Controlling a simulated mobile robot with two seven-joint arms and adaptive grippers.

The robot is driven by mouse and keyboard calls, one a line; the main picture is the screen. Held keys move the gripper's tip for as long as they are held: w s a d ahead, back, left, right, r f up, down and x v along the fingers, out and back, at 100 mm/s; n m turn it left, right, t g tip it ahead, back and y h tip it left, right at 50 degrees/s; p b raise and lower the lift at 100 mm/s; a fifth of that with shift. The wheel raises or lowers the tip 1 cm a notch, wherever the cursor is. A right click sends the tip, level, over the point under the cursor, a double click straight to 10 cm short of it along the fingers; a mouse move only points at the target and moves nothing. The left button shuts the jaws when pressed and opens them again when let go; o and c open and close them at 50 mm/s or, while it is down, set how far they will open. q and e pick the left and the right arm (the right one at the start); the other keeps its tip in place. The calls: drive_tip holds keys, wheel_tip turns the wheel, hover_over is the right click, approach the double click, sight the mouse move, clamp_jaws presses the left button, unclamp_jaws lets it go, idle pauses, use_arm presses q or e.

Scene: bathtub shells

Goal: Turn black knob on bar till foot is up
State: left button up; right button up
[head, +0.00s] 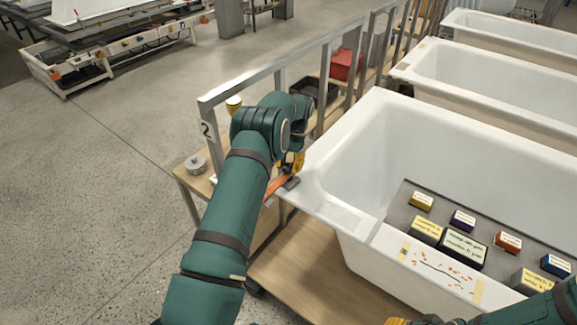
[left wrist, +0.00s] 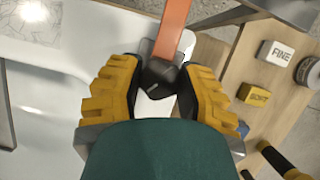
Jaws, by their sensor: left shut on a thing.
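The black knob (left wrist: 157,73) sits between the yellow fingers of my left gripper (left wrist: 160,88) in the left wrist view, and the gripper is shut on it. An orange bar (left wrist: 173,28) runs away from the knob, over the white tub's edge. In the head view the orange bar (head: 277,186) lies at the tub's near left corner, with a dark grey block beside it. My left gripper (head: 291,163) is there, partly behind my wrist. The foot cannot be made out. A yellow bit of my right gripper (head: 397,321) shows at the bottom edge; its fingers are cut off.
The white bathtub (head: 340,150) holds a grey board (head: 400,214) with several labelled blocks. A metal rail (head: 270,70) stands behind my left arm. A wooden shelf in the wrist view carries blocks marked FINE (left wrist: 275,52) and another word. Open floor lies at left.

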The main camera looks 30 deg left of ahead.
use_arm(q)
drive_tip(key=n+h, duration=0.1)
drive_tip(key=n, duration=0.2)
drive_tip(key=n+h, duration=0.1)
drive_tip(key=n, duration=0.2)
drive_tip(key=shift+s+a+f+n+t, duration=0.1)
drive_tip(key=shift+n+t, duration=0.2)
drive_tip(key=n+t+h, duration=0.1)
drive_tip(key=n, duration=0.2)
drive_tip(key=n+t+h+p, duration=0.1)
drive_tip(key=n, duration=0.2)
drive_tip(key=n+t+p, duration=0.1)
drive_tip(key=n+t, duration=0.1)
drive_tip(key=n, duration=0.4)
drive_tip(key=shift+n, duration=0.3)
drive_tip(key=n+t+p, duration=0.1)
drive_tip(key=n, duration=0.2)
drive_tip(key=n+t+p, duration=0.1)
drive_tip(key=n, duration=0.2)
drive_tip(key=shift+t+y, duration=0.3)
drive_tip(key=shift+y, duration=0.1)
use_arm(e)
drive_tip(key=r, duration=0.2)
drive_tip(key=w+r, duration=0.1)
drive_tip(key=r, duration=0.1)
drive_tip(key=shift+w+d+r, duration=0.15)
drive_tip(key=shift+w, duration=0.05)
use_arm(q)
drive_tip(key=o, duration=1.2)
